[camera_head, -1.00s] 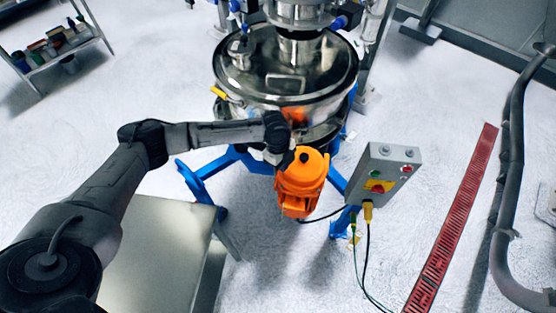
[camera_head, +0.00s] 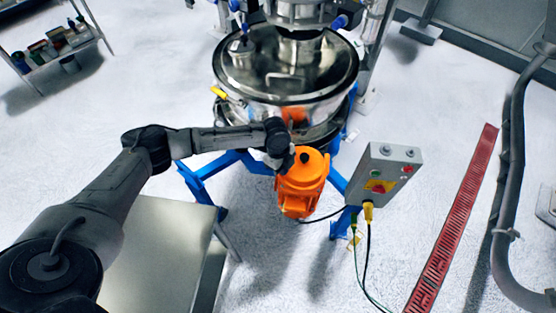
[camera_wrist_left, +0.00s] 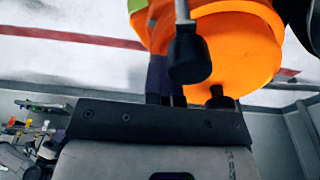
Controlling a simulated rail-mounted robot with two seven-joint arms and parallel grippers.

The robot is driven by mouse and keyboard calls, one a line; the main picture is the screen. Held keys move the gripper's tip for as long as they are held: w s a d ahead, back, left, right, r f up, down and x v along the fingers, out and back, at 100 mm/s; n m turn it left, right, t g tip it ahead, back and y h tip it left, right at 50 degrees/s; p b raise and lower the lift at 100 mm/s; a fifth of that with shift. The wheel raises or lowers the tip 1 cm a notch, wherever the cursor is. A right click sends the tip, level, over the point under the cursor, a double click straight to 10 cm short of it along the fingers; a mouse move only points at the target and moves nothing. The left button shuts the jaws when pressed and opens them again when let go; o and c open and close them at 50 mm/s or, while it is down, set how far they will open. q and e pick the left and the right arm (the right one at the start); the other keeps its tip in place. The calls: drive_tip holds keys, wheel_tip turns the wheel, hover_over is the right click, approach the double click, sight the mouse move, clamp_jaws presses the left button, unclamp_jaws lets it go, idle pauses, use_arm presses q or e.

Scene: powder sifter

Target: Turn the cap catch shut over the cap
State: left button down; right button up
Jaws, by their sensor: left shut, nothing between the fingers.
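The orange motor (camera_head: 299,189) hangs at the front of the steel sifter drum (camera_head: 290,97), with a small dark knob on top. My left gripper (camera_head: 283,163) is at the left side of the motor's top, shut and empty. In the left wrist view, the orange body (camera_wrist_left: 233,50) fills the upper middle. A thin grey rod with a black end (camera_wrist_left: 188,57) stands before it. My dark fingers (camera_wrist_left: 165,82) show partly behind that end. I cannot make out which part is the cap catch or the cap. My right gripper is not in view.
A grey control box (camera_head: 383,172) stands close to the motor's right, with cables hanging below it. Blue legs (camera_head: 203,183) spread under the sifter. A metal table (camera_head: 155,255) lies below my left arm. The floor farther right is clear up to a red grating (camera_head: 455,220).

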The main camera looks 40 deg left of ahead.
use_arm(q)
drive_tip(key=shift+a+f, duration=0.35)
drive_tip(key=shift+f, duration=0.3)
drive_tip(key=shift+w+a+f+b, duration=0.15)
drive_tip(key=shift+a+b, duration=0.05)
drive_tip(key=shift+b, duration=0.2)
idle(0.6)
drive_tip(key=shift+d+p, duration=0.15)
drive_tip(key=shift+p, duration=0.5)
drive_tip(key=shift+r, duration=0.2)
drive_tip(key=shift+w+d+r+p, duration=0.1)
drive_tip(key=shift+d+r+p, duration=0.05)
drive_tip(key=shift+r+p, duration=0.5)
drive_tip(key=shift+d+r+p, duration=0.1)
drive_tip(key=shift+r+p, duration=0.45)
drive_tip(key=shift+p, duration=0.05)
wheel_tip(320, 180, up, 5)
drive_tip(key=p, duration=0.5)
drive_tip(key=shift+r, duration=0.15)
